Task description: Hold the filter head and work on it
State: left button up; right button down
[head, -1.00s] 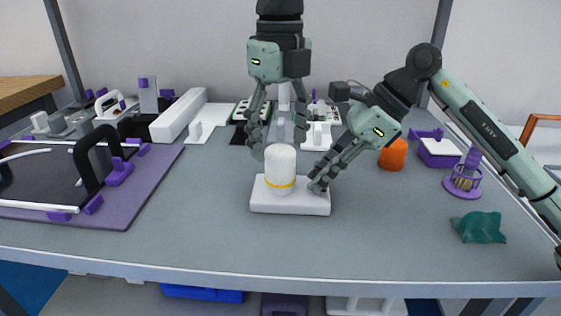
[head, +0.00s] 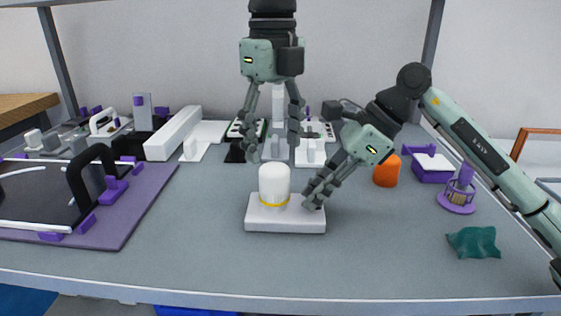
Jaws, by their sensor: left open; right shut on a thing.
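The filter head is a white rounded cylinder (head: 274,182) with a yellow ring near its bottom. It stands upright on a white rectangular base block (head: 285,225) in the middle of the table. My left gripper (head: 272,153) hangs straight above it, fingers pointing down and spread open, tips just above the cylinder's top. Nothing is between its fingers. My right gripper (head: 314,200) reaches in tilted from the right, its fingers closed at the right end of the base block, beside the cylinder. The exact contact is hidden by the fingers.
A purple mat (head: 138,207) with a black-handled tray lies at left. An orange object (head: 387,173), purple box (head: 431,174), purple brush holder (head: 460,190) and green cloth (head: 473,242) are at right. White parts stand behind. The front of the table is clear.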

aim_at(274, 167)
pick_arm(q)
jog(key=m, duration=0.4)
jog(key=shift+s+d, duration=0.1)
jog(key=shift+d, duration=0.1)
jog(key=m, duration=0.4)
jog(key=shift+s+d+r+m, duration=0.15)
jog(key=shift+r+m, duration=0.1)
jog(key=shift+m, duration=0.15)
jog(key=m, duration=0.3)
jog(key=shift+d+r, duration=0.1)
jog(key=m, duration=0.5)
jog(key=shift+r, duration=0.25)
jog(key=m, duration=0.5)
jog(key=shift+r, duration=0.2)
jog(key=m, duration=0.5)
jog(key=shift+r+m, duration=0.3)
jog(key=m, duration=0.4)
jog(key=shift+a+r, duration=0.25)
jog(key=m, duration=0.4)
jog(key=shift+w+a+r+m, duration=0.2)
jog(key=shift+m, duration=0.2)
jog(key=shift+f, duration=3.45)
